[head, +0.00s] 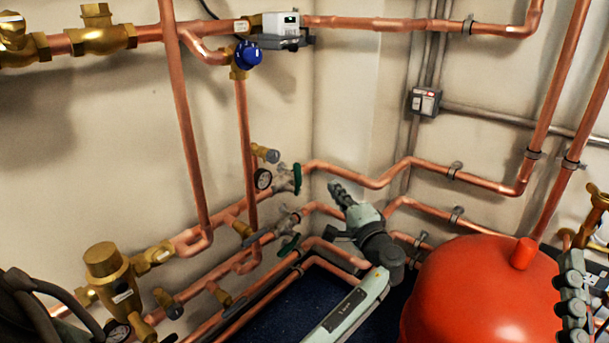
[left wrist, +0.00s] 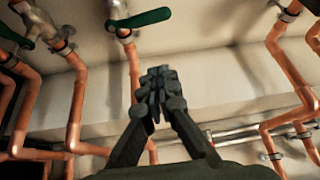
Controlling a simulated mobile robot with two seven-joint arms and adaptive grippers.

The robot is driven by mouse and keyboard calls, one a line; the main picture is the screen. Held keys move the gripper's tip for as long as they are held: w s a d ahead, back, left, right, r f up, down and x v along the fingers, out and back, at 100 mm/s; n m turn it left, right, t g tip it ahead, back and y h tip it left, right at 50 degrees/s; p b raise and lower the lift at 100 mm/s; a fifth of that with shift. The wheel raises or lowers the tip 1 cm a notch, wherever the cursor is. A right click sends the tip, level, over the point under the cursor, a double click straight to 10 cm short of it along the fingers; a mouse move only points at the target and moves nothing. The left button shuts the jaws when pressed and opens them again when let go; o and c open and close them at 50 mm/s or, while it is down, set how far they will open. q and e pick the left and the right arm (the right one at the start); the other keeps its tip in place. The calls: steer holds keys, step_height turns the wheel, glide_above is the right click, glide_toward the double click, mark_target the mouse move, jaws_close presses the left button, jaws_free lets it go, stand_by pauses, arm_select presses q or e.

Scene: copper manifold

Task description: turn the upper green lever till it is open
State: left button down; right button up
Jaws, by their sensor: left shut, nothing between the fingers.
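The upper green lever (head: 297,179) sits on a valve at the left end of the upper copper pipe, near the wall corner. A lower green lever (head: 290,244) is below it. My left gripper (head: 337,188) is shut and empty, to the right of the upper lever and apart from it. In the left wrist view its closed fingers (left wrist: 157,85) point up the picture. A green lever (left wrist: 140,19) lies beyond the fingertips, and a darker one (left wrist: 12,36) is at the left edge; I cannot tell for sure which is which.
Copper pipes (head: 450,172) run along both walls around the gripper. A red tank (head: 480,295) stands at the lower right. Bare wall (head: 345,110) lies above the gripper.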

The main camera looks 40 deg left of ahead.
mark_target(298, 180)
arm_select(q)
steer(key=w+a, duration=0.2)
steer(key=a, duration=0.7)
steer(key=shift+a+n, duration=0.15)
steer(key=shift+n, duration=0.15)
arm_select(e)
steer(key=shift+w+a+f, duration=0.2)
steer(key=shift+a+f, duration=0.1)
steer(key=shift+f, duration=0.2)
arm_select(q)
steer(key=shift+w, duration=0.1)
steer(key=shift+f, duration=0.1)
arm_select(e)
steer(key=shift+d, duration=0.1)
